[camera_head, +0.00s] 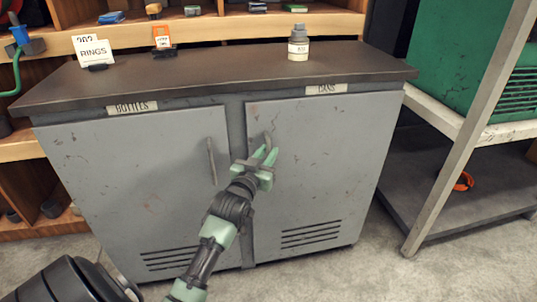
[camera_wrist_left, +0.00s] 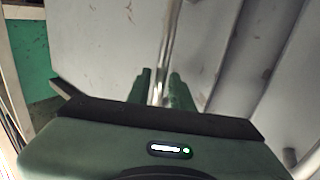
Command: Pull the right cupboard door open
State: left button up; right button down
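The grey metal cupboard has a right door (camera_head: 325,160) under a label reading CANS. This door looks closed. Its upright bar handle (camera_head: 268,138) is near the door's left edge and partly hidden by my left gripper. My left gripper (camera_head: 265,155) is at this handle, with its two green fingers pointing up at it. In the left wrist view the handle (camera_wrist_left: 168,45) runs down between the two fingers of the left gripper (camera_wrist_left: 161,85). Whether the fingers press on the bar is too small to tell. My right gripper is not in view.
The left door (camera_head: 140,170) is closed, with its own handle (camera_head: 211,160). A small bottle (camera_head: 298,45) and sign cards (camera_head: 94,52) stand on the cupboard top (camera_head: 220,75). A metal rack (camera_head: 470,110) stands to the right. Grey floor (camera_head: 400,275) lies in front.

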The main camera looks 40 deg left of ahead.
pick_arm(q)
jog(key=shift+w+a, duration=0.15)
jog(key=shift+w, duration=0.35)
grip_shut()
dwell(1.1)
